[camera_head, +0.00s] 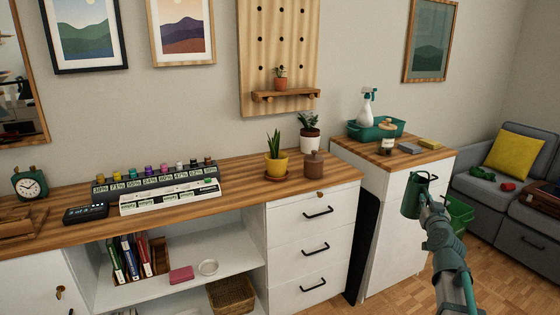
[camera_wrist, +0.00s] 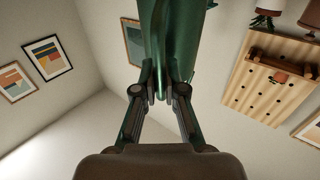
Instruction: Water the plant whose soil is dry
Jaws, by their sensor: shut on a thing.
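My gripper (camera_head: 425,198) is at the right in the head view, in front of the right cabinet. It is shut on a dark green vessel (camera_head: 411,194), likely a watering can, which also fills the top middle of the wrist view (camera_wrist: 172,45). A spiky plant in a yellow pot (camera_head: 277,166) stands on a saucer on the wooden counter. A leafy plant in a white pot (camera_head: 309,143) stands behind it to the right. A small plant in a terracotta pot (camera_head: 280,84) sits on the pegboard shelf. I cannot tell how dry any soil is.
A brown lidded canister (camera_head: 314,166) stands beside the yellow pot. Labelled racks of small bottles (camera_head: 165,180) and a clock (camera_head: 30,185) are further left. A green tray (camera_head: 365,132) and a white spray bottle (camera_head: 367,108) stand on the right cabinet (camera_head: 400,155).

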